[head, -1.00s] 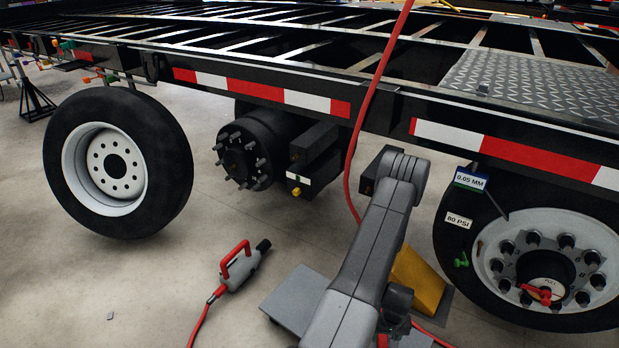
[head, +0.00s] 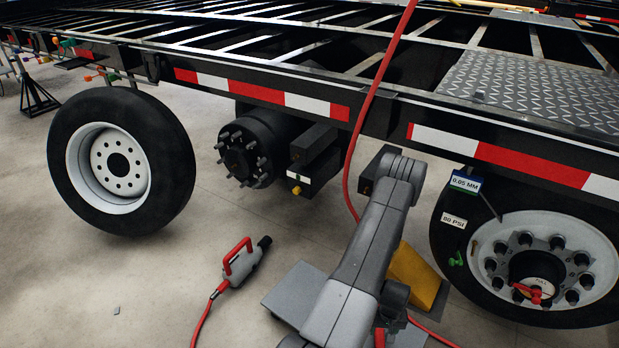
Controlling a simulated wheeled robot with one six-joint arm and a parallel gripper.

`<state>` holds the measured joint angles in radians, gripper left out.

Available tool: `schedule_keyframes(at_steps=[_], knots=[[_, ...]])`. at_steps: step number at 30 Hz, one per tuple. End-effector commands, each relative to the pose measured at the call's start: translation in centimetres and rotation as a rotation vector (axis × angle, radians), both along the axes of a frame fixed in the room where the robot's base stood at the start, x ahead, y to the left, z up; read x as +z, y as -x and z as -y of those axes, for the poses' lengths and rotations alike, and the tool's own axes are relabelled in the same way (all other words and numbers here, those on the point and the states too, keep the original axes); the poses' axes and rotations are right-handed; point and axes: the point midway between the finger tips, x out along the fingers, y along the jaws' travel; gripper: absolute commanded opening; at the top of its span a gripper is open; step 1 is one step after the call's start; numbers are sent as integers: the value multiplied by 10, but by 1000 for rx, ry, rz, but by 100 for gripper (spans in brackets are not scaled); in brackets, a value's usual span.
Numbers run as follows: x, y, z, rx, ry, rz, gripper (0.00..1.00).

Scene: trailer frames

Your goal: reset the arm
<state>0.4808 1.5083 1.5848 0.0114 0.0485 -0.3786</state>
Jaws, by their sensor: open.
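My grey arm (head: 357,262) rises from the bottom of the head view, right of the middle. Its upper joint (head: 400,167) stands in front of the trailer's side, and whether it touches anything cannot be told. The end of the arm is hidden or out of the picture, so my gripper cannot be made out.
The trailer frame (head: 362,116) spans the view. A loose wheel (head: 172,165) stands upright at left, near a bare hub (head: 240,163). A mounted wheel (head: 463,265) is at right, beside a yellow chock (head: 415,275). A red-handled tool (head: 243,266) lies on the floor.

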Motion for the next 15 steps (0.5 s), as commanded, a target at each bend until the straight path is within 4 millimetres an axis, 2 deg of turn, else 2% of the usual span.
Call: schedule_keyframes(at_steps=[1, 4, 9, 15], knots=[[11, 0, 0, 0, 0, 0, 54], [13, -2, 0, 0, 0, 0, 54], [28, -7, -5, 2, -12, 2, 54], [60, -17, -17, 6, -38, 5, 54]])
